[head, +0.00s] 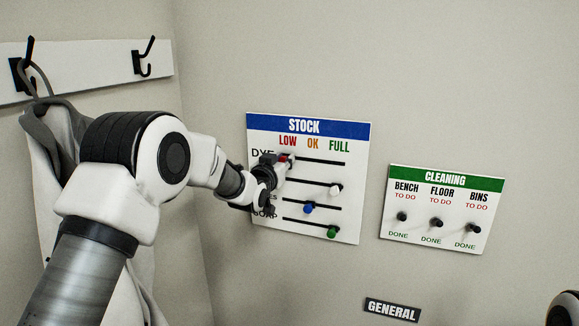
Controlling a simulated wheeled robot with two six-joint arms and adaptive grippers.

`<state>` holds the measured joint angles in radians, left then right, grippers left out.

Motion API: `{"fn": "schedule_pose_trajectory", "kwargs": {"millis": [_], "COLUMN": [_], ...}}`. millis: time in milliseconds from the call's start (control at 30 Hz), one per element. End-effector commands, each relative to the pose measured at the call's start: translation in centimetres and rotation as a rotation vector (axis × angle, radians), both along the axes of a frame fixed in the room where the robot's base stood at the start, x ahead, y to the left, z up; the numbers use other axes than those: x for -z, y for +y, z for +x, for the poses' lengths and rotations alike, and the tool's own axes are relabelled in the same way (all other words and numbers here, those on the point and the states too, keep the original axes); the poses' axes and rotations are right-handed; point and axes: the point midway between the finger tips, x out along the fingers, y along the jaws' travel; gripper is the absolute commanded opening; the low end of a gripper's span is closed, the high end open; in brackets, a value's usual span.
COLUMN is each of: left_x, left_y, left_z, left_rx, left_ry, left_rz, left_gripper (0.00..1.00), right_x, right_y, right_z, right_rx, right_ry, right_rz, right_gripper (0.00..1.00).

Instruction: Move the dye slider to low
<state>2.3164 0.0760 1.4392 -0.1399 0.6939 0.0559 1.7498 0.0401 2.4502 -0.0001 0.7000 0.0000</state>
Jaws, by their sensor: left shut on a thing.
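The STOCK board (355,148) hangs on the wall with LOW, OK and FULL column heads and several slider tracks. The dye slider's red knob (284,158) sits at the left end of the top track, under LOW. My left gripper (281,162) reaches in from the left and is shut on the dye slider, covering part of the knob and the row labels. The other knobs are white (336,188), blue (309,209) and green (331,232). The white and green ones are toward the right, the blue one near the middle. My right gripper is not in view.
A CLEANING board (440,233) with three black knobs hangs to the right. A GENERAL sign (392,309) is below. A coat (55,135) hangs from a hook rail (90,70) at the left, behind my left arm. The wall between the boards is bare.

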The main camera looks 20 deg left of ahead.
Motion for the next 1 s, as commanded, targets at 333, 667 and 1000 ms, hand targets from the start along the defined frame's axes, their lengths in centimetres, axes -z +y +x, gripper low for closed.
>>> {"fn": "schedule_pose_trajectory", "kwargs": {"millis": [333,667,1000], "left_x": [-0.3,-0.2,-0.1], "left_y": [0.0,0.1,0.7], "left_z": [0.0,-1.2,-9.4], "left_rx": [-0.001,0.0,-0.002], "left_ry": [-0.003,-0.002,-0.002], "left_rz": [-0.001,-0.002,-0.005], "left_gripper": [0.5,0.5,0.5], "right_x": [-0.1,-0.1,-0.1], "right_y": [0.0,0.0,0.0], "right_z": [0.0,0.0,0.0], "right_rx": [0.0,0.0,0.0], "right_ry": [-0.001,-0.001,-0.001], "right_rz": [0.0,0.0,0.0], "right_gripper": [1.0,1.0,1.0]}}
